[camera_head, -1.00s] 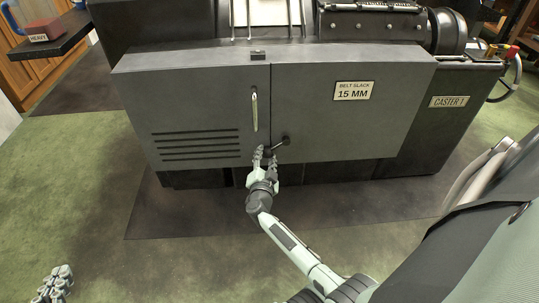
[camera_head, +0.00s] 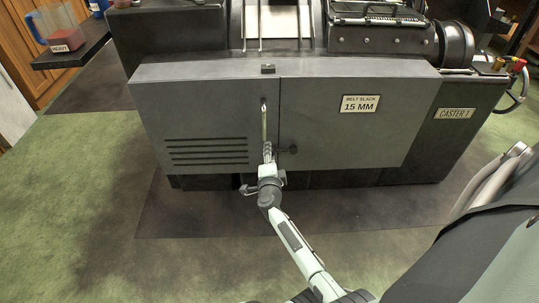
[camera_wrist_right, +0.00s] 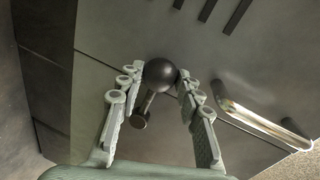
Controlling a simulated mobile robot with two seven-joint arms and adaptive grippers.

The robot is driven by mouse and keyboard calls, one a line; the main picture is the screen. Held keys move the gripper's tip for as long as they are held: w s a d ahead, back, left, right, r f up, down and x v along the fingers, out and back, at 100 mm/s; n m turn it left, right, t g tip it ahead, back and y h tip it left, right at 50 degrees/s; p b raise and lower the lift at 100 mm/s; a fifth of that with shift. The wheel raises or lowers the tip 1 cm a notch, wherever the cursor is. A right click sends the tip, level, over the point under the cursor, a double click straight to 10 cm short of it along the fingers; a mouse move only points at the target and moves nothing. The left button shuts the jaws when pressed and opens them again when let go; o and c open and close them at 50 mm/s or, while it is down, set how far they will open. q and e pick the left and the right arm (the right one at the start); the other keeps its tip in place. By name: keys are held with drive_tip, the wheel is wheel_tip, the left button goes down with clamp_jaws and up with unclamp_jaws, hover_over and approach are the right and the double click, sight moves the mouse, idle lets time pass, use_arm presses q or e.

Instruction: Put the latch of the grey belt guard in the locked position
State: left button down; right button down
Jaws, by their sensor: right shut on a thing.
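The grey belt guard (camera_head: 210,110) is a wide box front with two panels, and it appears closed. Its latch (camera_head: 292,150) is a small dark lever just right of the seam, below the silver handle (camera_head: 264,122). My right gripper (camera_head: 267,158) is at the latch. In the right wrist view the latch's black ball knob (camera_wrist_right: 159,74) sits between the fingertips of my right gripper (camera_wrist_right: 158,80), with a short stem leading to a round hub (camera_wrist_right: 140,120). The gripper is shut on the knob. In the head view the fingers partly hide the lever. My left gripper is out of view.
The silver handle is close beside my right fingers in the wrist view (camera_wrist_right: 255,115). A sign (camera_head: 361,104) reads "BELT SLACK 15 MM". The machine continues right, labelled "CASTER 1" (camera_head: 454,114). A dark shelf (camera_head: 75,52) is at upper left. The green floor (camera_head: 85,220) at left is clear.

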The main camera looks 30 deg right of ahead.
drive_tip(key=shift+w+r, duration=0.1)
drive_tip(key=shift+r, duration=0.1)
drive_tip(key=c, duration=1)
unclamp_jaws()
drive_tip(key=shift+f, duration=0.1)
